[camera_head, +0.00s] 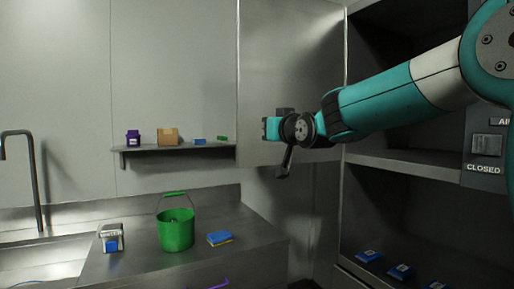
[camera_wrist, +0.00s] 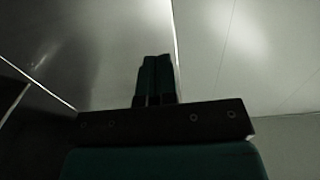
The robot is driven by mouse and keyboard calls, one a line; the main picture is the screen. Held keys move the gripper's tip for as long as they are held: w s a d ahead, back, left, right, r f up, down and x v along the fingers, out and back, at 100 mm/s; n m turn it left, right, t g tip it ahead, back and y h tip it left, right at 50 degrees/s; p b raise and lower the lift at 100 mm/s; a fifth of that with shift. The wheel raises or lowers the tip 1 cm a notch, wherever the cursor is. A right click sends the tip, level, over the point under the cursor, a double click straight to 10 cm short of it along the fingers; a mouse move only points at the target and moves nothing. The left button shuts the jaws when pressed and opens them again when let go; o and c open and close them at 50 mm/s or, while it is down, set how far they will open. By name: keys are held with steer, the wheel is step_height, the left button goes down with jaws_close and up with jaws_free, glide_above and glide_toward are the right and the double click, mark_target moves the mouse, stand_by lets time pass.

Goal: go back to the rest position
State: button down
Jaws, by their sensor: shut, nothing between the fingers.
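My gripper (camera_wrist: 155,62) shows in the wrist view with its two dark teal fingers side by side and shut, with nothing between them. In the head view my teal and white arm reaches in from the upper right, and its wrist end is in front of a grey steel panel (camera_head: 290,60). The fingers are hard to make out there against dark parts. The wrist view shows grey panels and a bright vertical edge beyond the fingers, with no object at the tips.
A wall shelf (camera_head: 180,148) holds a purple container (camera_head: 133,138), a tan box (camera_head: 168,136) and small items. The counter (camera_head: 135,266) bears a green bucket (camera_head: 176,229), a blue-yellow sponge (camera_head: 220,238) and a small box (camera_head: 111,237). A dark cabinet with shelves (camera_head: 400,166) stands right, with blue packs (camera_head: 400,271) low inside.

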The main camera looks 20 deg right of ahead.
steer(key=s+a+f+n+g+y, duration=0.35)
steer(key=s+a+f+g, duration=0.75)
steer(key=s+f, duration=0.5)
steer(key=s+a+f+n+g, duration=0.1)
steer(key=s+f+g, duration=0.2)
steer(key=s, duration=0.8)
steer(key=s+a+f+n+g, duration=0.2)
steer(key=s+f+g, duration=0.2)
steer(key=s, duration=0.7)
steer(key=shift+d+x, duration=0.25)
steer(key=shift+x, duration=0.95)
steer(key=shift+d+f, duration=0.1)
